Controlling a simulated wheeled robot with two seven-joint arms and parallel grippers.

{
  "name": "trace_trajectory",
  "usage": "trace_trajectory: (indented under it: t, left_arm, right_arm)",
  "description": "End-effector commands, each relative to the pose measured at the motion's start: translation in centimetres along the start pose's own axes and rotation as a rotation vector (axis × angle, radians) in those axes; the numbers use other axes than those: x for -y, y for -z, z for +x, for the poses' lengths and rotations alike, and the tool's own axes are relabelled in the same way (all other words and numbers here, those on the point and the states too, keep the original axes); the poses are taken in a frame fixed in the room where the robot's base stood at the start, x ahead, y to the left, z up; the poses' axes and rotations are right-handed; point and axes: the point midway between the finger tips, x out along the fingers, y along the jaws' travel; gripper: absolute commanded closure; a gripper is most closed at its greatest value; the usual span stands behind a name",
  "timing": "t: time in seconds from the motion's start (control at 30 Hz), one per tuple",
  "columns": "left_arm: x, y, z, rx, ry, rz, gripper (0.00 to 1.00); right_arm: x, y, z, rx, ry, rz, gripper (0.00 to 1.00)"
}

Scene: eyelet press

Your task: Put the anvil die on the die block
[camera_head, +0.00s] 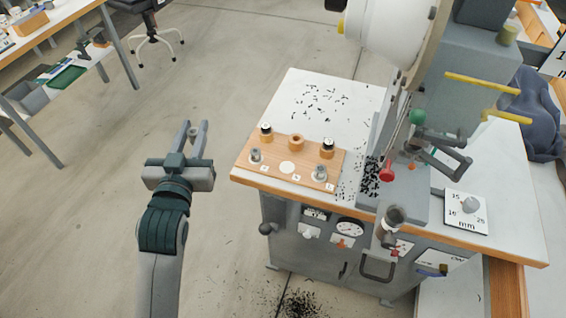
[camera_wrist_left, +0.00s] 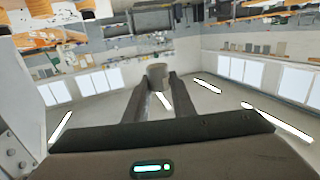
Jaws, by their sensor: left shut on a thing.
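My left gripper (camera_head: 191,136) is shut on a small grey cylindrical die, the anvil die (camera_head: 193,132), and holds it up over the floor, left of the press table. In the left wrist view the anvil die (camera_wrist_left: 158,75) sits between the two fingertips (camera_wrist_left: 157,84). A wooden board (camera_head: 240,171) on the table holds several small dies and has a pale round spot in its middle. The press (camera_head: 402,201) stands to the right of the board. I cannot clearly tell which part is the die block. My right gripper is not in view.
A white plate marked in mm (camera_head: 466,208) lies on the right of the white tabletop (camera_head: 290,88). The floor around my left gripper is clear.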

Motion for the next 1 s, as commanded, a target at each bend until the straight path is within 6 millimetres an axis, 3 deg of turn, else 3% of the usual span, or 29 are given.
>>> trace_trajectory:
  t: [0.27,0.43,0.57,0.7,0.9,1.0]
  left_arm:
    - [-0.6,-0.1,0.1,-0.001,-0.011,-0.002,1.00]
    - [-3.9,-0.7,0.7,0.001,-0.067,-0.011,1.00]
    - [-8.6,-1.3,1.1,0.003,-0.145,-0.017,1.00]
    - [-15.1,-2.0,1.0,0.006,-0.253,-0.016,1.00]
    - [-23.8,-2.8,-0.4,0.003,-0.402,0.000,1.00]
    - [-26.9,-3.1,-1.3,0.001,-0.455,0.012,1.00]
  right_arm:
    - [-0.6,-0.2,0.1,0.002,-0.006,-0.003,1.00]
    - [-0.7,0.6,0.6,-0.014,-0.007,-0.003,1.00]
    - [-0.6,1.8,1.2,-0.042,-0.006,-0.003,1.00]
    - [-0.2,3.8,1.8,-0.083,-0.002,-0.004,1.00]
    - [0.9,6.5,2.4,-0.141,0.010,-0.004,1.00]
    - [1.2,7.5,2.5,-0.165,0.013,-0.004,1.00]
